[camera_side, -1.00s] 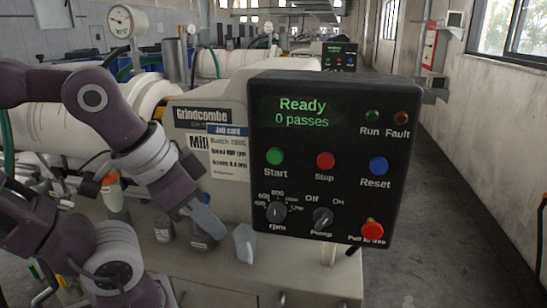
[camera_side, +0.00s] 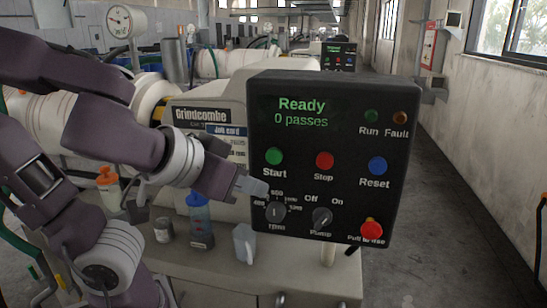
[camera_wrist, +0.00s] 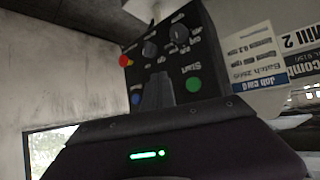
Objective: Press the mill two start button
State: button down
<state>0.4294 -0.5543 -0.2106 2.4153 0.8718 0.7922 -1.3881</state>
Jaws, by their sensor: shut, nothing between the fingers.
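The control panel (camera_side: 340,120) is a dark box whose screen reads "Ready" and "0 passes". Its green Start button (camera_side: 274,156) is at the left of the button row and also shows in the wrist view (camera_wrist: 193,83). The red Stop button (camera_side: 324,160) and blue Reset button (camera_side: 377,166) are to its right. My gripper (camera_side: 262,188) is shut and empty. In the side view its tip appears below the Start button, just above the rpm knob (camera_side: 276,212). I cannot tell whether it touches the panel. The wrist view is upside down, with the fingers rising toward the panel.
A Pump knob (camera_side: 322,218) and a red emergency button (camera_side: 371,230) are low on the panel. A job card (camera_side: 228,131) hangs left of it. A blue-capped bottle (camera_side: 199,214), a jug (camera_side: 244,243) and a jar (camera_side: 163,230) stand on the bench below.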

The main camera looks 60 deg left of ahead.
jog(key=shift+w+a, duration=3)
jog(key=shift+w+a, duration=0.3)
jog(key=shift+w+a, duration=0.3)
jog(key=shift+a, duration=0.05)
dwell(0.4)
dwell(0.4)
jog(key=shift+s+d, duration=0.6)
jog(key=shift+d, duration=0.05)
jog(key=shift+s+d, duration=1.75)
jog(key=shift+s, duration=0.05)
